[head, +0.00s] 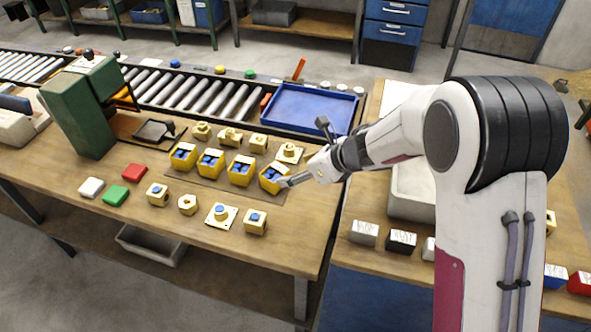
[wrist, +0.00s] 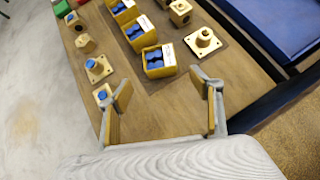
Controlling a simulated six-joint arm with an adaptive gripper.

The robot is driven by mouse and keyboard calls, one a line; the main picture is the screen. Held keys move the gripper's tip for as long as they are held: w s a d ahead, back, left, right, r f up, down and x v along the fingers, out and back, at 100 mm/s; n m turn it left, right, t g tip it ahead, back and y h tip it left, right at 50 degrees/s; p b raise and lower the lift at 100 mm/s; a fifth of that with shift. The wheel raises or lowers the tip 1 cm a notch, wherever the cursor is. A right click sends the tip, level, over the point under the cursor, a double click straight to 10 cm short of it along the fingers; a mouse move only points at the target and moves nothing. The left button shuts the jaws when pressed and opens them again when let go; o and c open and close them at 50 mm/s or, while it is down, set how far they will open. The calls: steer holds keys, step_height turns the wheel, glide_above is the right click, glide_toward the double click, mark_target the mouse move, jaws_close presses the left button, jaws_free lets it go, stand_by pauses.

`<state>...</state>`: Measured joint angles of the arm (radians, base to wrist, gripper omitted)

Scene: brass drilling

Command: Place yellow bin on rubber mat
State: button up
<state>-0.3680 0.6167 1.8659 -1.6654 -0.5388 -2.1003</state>
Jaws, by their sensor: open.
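Several yellow bins holding blue pieces stand in a row on the workbench. The rightmost yellow bin (head: 272,178) is closest to my gripper (head: 284,183). The other bins, such as the leftmost yellow bin (head: 183,156), stand to its left. A thin brown mat (head: 222,186) lies under the row, and its edges are hard to make out. In the wrist view the nearest yellow bin (wrist: 158,63) sits ahead of my gripper (wrist: 160,102), apart from the fingers. My gripper is open and nothing is between its fingers.
Yellow brass-like parts stand behind the row, including a flanged part (head: 288,153), and in front, including a square plate (head: 221,215). A blue tray (head: 312,107) lies behind at right. A green press (head: 85,105) stands at left. Bare wood lies at the front right.

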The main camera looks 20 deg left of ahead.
stand_by(0.8)
steer(key=w+d+r+m+t+h, duration=0.1)
steer(key=w+d+r+m+t, duration=0.2)
steer(key=d+r+m, duration=0.35)
steer(key=w+d+r+m+t+h, duration=0.2)
steer(key=w+d+r+m, duration=0.1)
steer(key=d+r+m, duration=0.3)
steer(key=s+d+r+m+t+h, duration=0.1)
steer(key=s+d+r+m+h, duration=0.15)
steer(key=d+r+m, duration=0.45)
steer(key=s+d+r+m+t+h, duration=0.1)
steer(key=s+d+r+m+h, duration=0.2)
steer(key=d+m, duration=0.45)
steer(key=s+d+m+g+h, duration=0.2)
steer(key=s+d+m, duration=0.85)
steer(key=s, duration=0.45)
steer(key=s+a+f+m+g+y, duration=0.1)
steer(key=s+m, duration=0.5)
steer(key=s, duration=0.2)
steer(key=s+a+f+m+g+y, duration=0.1)
steer(key=s+f+m+g, duration=0.1)
steer(key=s+m, duration=0.4)
steer(key=s, duration=0.2)
steer(key=shift+s+a+f, duration=0.15)
steer(key=shift+s+f, duration=0.15)
